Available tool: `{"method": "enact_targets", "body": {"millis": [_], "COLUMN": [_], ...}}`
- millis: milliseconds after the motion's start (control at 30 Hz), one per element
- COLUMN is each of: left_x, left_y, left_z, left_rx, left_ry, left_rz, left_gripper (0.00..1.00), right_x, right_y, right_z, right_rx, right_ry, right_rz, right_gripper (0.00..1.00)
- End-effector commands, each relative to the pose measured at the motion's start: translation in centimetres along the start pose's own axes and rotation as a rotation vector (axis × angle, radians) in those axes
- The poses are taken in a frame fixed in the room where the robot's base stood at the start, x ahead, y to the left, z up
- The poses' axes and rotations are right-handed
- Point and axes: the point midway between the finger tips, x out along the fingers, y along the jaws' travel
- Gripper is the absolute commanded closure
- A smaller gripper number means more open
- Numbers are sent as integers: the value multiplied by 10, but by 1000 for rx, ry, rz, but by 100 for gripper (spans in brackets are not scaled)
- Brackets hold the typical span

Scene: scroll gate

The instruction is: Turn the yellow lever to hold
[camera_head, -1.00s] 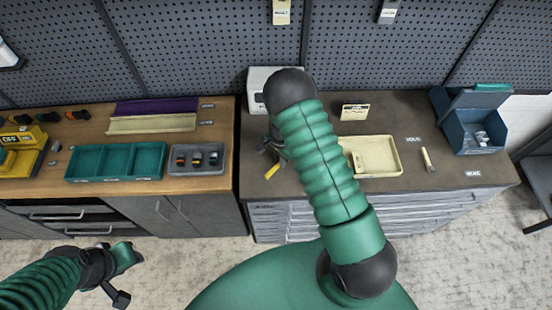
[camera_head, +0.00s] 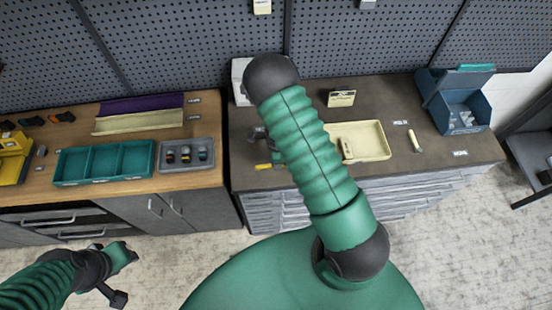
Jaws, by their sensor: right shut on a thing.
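The yellow lever (camera_head: 263,166) shows as a short, roughly level yellow piece near the front left of the dark right-hand counter. My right gripper (camera_head: 268,150) is at it, shut on it; my own green arm hides most of the gripper and the lever's mount. A white box-like unit (camera_head: 238,78) stands behind my arm, mostly hidden. I cannot read any hold mark by the lever. My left gripper (camera_head: 122,270) hangs over the floor at the lower left, away from the counters; its fingers are too small to judge.
The wooden left counter holds a teal tray (camera_head: 103,162) and a grey tray (camera_head: 187,154). Pegboard stands behind.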

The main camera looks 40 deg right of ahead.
Motion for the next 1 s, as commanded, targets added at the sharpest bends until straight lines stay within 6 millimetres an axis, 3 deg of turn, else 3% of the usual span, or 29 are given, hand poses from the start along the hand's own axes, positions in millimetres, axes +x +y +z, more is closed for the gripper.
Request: {"method": "enact_targets", "body": {"millis": [567, 600, 767, 1000], "left_x": [-1, -1, -1, -1], "left_y": [0, 0, 0, 0], "left_z": [0, 0, 0, 0], "left_rx": [0, 0, 0, 0], "left_ry": [0, 0, 0, 0], "left_rz": [0, 0, 0, 0], "left_gripper": [64, 64, 64, 64], "right_x": [-2, -2, -2, -1], "right_y": [-1, -1, 0, 1], "right_z": [1, 1, 1, 0], "right_rx": [41, 41, 39, 38], "right_ry": [-2, -2, -1, -1], "right_rz": [-9, -9, -7, -3], "right_gripper": [100, 84, 64, 64]}}
